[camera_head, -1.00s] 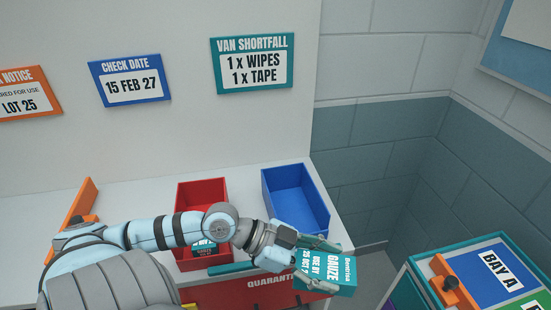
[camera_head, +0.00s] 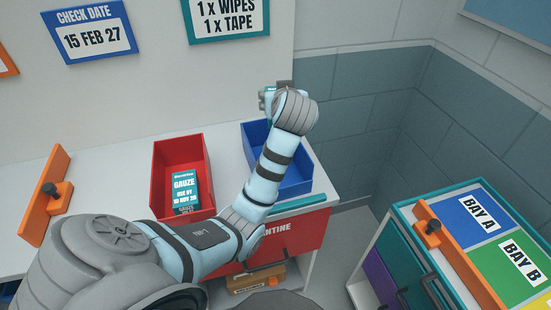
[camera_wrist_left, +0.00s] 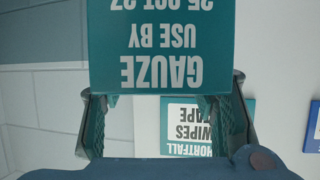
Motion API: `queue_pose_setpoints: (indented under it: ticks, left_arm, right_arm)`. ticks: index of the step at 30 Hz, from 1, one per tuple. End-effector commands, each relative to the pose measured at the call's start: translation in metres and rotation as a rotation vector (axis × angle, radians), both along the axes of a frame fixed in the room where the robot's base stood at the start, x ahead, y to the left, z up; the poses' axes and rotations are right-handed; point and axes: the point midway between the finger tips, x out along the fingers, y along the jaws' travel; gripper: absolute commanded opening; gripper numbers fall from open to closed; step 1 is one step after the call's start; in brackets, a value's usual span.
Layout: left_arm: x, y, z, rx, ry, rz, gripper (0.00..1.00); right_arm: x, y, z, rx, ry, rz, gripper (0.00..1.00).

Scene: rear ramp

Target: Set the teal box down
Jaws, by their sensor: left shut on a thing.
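The teal gauze box (camera_wrist_left: 160,45) is held between the fingers of my left gripper (camera_wrist_left: 165,88) in the left wrist view. Its label reads GAUZE, USE BY and 25 OCT 27, upside down, with the date cut off at the top. In the head view my left gripper (camera_head: 268,100) is raised at the back edge of the blue bin (camera_head: 296,177). Only a sliver of teal shows there; the wrist hides most of the box. My right gripper is not in view.
A red bin (camera_head: 160,188) left of the blue bin holds another teal gauze box (camera_head: 185,192). Both bins stand on a white bench. A coloured cabinet (camera_head: 400,225) with an orange bar stands at the right. Wall signs hang behind the bench.

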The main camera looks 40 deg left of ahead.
Motion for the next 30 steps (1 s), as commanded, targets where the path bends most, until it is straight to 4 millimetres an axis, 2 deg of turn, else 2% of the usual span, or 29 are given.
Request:
queue_pose_setpoints:
  ticks: [4,7,11,15,18,23,27,30]
  left_arm:
    - [-0.013,-0.002,0.011,-0.002,0.002,0.168,0.21]
    - [-0.019,-0.001,0.004,0.003,0.006,0.22,0.21]
    - [-0.02,-0.001,-0.038,0.007,0.012,0.225,0.21]
    - [-0.02,-0.001,-0.094,0.009,0.011,0.223,0.21]
    - [-0.02,-0.001,-0.124,0.008,0.007,0.222,0.21]
    - [-0.019,0.0,-0.147,0.009,0.005,0.222,0.21]
    - [-0.02,0.0,-0.176,0.009,0.007,0.222,0.21]
    - [-0.02,0.0,-0.186,0.008,0.004,0.222,0.21]
  right_arm:
    - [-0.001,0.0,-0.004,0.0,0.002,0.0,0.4]
    - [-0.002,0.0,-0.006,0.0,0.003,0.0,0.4]
    - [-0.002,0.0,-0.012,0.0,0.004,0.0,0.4]
    - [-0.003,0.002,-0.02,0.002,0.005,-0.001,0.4]
    - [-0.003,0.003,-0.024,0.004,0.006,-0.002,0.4]
    - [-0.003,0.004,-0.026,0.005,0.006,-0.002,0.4]
    - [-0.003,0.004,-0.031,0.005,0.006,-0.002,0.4]
    - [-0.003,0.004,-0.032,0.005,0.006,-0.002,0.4]
